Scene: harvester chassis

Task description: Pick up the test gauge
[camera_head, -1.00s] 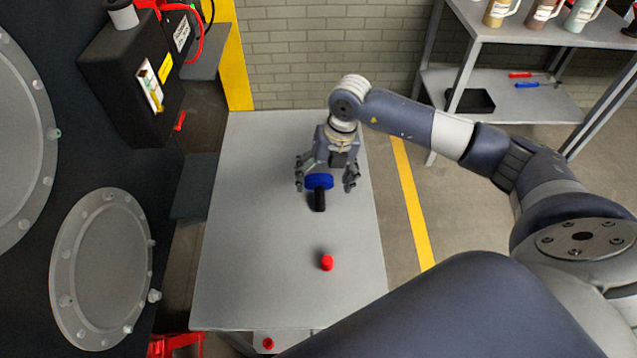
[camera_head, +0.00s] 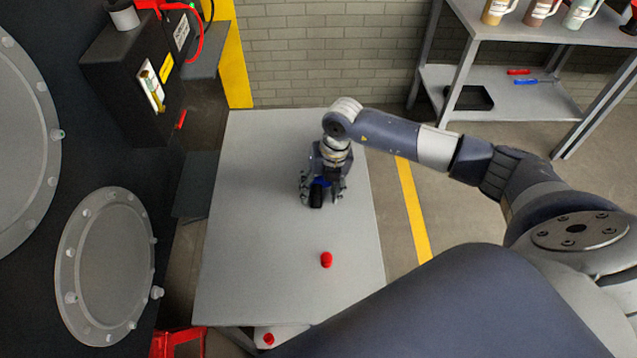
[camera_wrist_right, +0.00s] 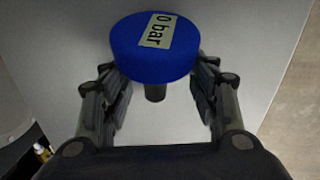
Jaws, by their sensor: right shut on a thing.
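The test gauge has a round blue head with a pale "0 bar" label in the right wrist view (camera_wrist_right: 140,52), and a dark stem below it. In the head view a little of the gauge's blue shows (camera_head: 318,183), with a dark part in front of it. My right gripper (camera_head: 321,195) is over the table with its fingers on either side of the gauge, shut on it. In the right wrist view the fingers (camera_wrist_right: 158,92) flank the head and stem. I cannot tell whether the gauge is clear of the tabletop. My left gripper is not in view.
The grey table (camera_head: 250,250) is mostly bare. A small red object (camera_head: 326,260) stands nearer its front. The dark chassis (camera_head: 135,180) is on the left.

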